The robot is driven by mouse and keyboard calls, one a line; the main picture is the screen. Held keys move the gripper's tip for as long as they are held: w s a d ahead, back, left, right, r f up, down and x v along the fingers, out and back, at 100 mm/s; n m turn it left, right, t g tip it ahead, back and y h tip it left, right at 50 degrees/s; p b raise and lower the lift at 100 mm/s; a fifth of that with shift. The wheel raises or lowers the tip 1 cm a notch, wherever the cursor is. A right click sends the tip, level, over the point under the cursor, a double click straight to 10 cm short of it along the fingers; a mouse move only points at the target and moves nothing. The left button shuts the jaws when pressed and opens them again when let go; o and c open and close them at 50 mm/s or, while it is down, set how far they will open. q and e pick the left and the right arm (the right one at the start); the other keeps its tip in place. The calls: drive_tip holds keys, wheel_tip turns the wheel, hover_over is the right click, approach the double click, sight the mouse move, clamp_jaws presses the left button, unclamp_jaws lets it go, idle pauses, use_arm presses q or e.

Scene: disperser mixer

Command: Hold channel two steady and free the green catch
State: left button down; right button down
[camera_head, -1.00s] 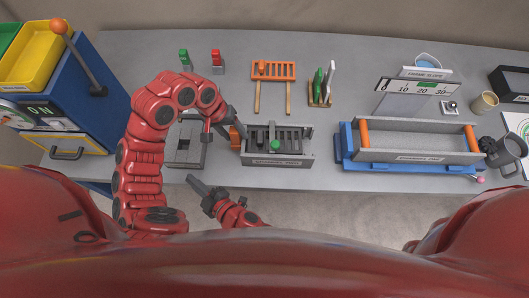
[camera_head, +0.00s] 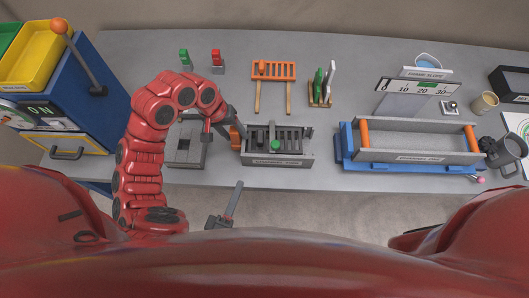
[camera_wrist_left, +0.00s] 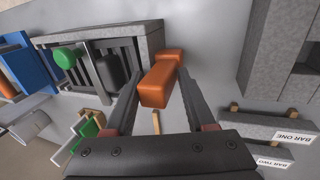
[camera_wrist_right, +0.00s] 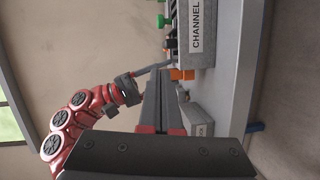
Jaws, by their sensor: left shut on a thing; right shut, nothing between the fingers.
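The grey slotted channel (camera_head: 262,157) stands near the table's front edge; its front label is too small to read fully. A green knob, the catch (camera_head: 275,145), sits on its front; it also shows in the left wrist view (camera_wrist_left: 66,57). An orange block (camera_head: 236,136) projects from the channel's left end. My left gripper (camera_wrist_left: 158,88) is shut on this orange block (camera_wrist_left: 160,82), one finger on each side. My right gripper (camera_head: 239,184) is shut and empty, in front of the table edge and below the channel. The right wrist view shows the channel's label, CHANNEL (camera_wrist_right: 196,28), ahead of its fingers.
A grey block with a slot (camera_head: 186,150) stands left of the channel. An orange rack (camera_head: 273,71) and a stand with green and white handles (camera_head: 321,90) are behind. A long trough on a blue base (camera_head: 410,168) is at right. Table between channel and trough is clear.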

drive_tip(key=shift+s+d+r, duration=0.1)
drive_tip(key=shift+d+r, duration=0.05)
drive_tip(key=shift+r, duration=0.05)
drive_tip(key=d+x, duration=0.3)
drive_tip(key=x, duration=0.9)
drive_tip(key=shift+f, duration=0.25)
drive_tip(key=shift+d, duration=0.1)
